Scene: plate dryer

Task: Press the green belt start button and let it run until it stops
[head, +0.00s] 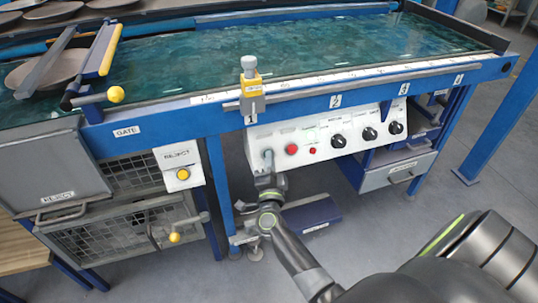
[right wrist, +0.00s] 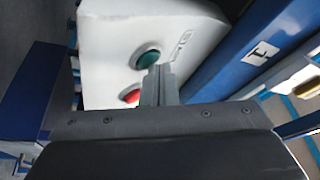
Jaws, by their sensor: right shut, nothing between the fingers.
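The green button (right wrist: 148,58) is on the white sloped face of the control box (head: 255,135). In the head view my right gripper hides it. My right gripper (head: 268,158) is shut and empty, at the left end of the box's face. In the right wrist view its fingertips (right wrist: 160,70) overlap the lower right edge of the green button; I cannot tell whether they touch it. The belt (head: 300,50) is a wet-looking teal surface above the box. My left gripper is not in view.
A red button (head: 291,149) is just right of my gripper, with a smaller red one (head: 312,151) and several black knobs (head: 370,134) beyond. A yellow-topped slider (head: 249,88) stands above. A brown plate (head: 45,70) lies at the belt's left, by the gate bar (head: 97,62).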

